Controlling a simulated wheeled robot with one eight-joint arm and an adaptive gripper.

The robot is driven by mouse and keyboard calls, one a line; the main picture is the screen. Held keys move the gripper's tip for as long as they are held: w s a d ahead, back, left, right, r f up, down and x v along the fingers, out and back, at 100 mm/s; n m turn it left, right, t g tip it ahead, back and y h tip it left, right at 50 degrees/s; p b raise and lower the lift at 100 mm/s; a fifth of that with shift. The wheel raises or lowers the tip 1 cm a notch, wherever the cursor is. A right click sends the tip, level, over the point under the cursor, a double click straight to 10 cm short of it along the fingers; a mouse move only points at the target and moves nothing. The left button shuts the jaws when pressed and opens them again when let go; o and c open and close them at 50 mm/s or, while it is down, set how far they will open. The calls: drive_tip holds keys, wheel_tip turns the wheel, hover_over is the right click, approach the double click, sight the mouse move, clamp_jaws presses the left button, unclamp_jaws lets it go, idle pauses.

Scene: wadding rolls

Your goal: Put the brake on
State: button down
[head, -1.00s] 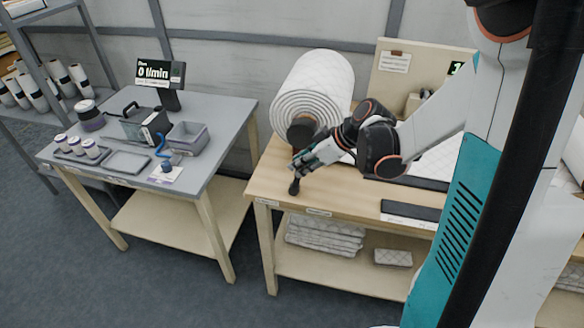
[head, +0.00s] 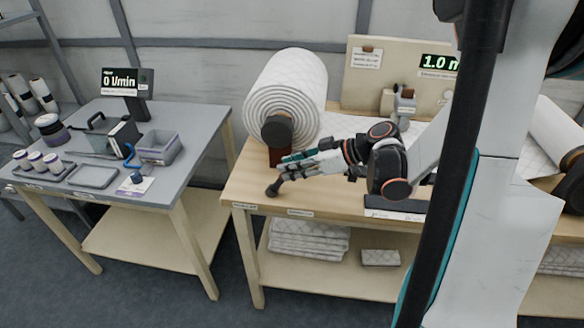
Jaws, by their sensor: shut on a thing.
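The white quilted wadding roll (head: 285,95) lies on its side at the left end of the wooden table, with a dark round end cap (head: 277,131) facing me. A reddish-brown support (head: 276,158) shows under the cap. The brake lever, with a dark round knob (head: 272,190), points down and left near the table's front left corner. My gripper (head: 286,171) is in front of the support, shut on the lever just above the knob. My fingers hide the lever's upper part, so its pivot and exact setting cannot be told.
Wadding runs right from the roll across the table, past a grey device (head: 404,106). A dark strip (head: 396,206) lies at the front edge. The grey table (head: 190,120) at left holds a tray, jars and a blue hooked tool.

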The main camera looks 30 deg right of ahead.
drive_tip(key=shift+f, duration=0.1)
drive_tip(key=c, duration=1.4)
unclamp_jaws()
drive_tip(key=shift+d, duration=0.1)
drive_tip(key=v, duration=1.2)
